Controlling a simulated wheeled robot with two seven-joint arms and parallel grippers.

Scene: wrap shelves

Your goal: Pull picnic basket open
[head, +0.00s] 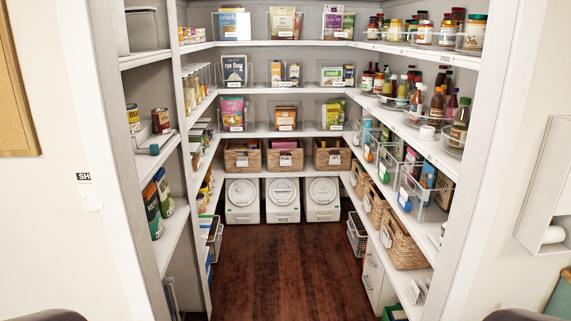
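Several woven wicker baskets with white labels stand in the pantry in the head view; I cannot tell which one is the picnic basket. On the back wall's lower shelf are a left basket (231,160), a middle basket (273,161) and a right basket (321,160), side by side. On the right-hand lower shelf, the nearest basket (408,246) is the largest in view, with a smaller basket (377,207) behind it. Neither gripper shows. Dark rounded parts, probably mine, show at the bottom left and bottom right corners.
Shelves line the left, back and right walls. Clear bins (424,197) sit above the right-hand baskets. White containers (282,210) stand below the back baskets. Wire baskets (357,236) sit low at the sides. The dark wood floor (283,270) in the middle is clear.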

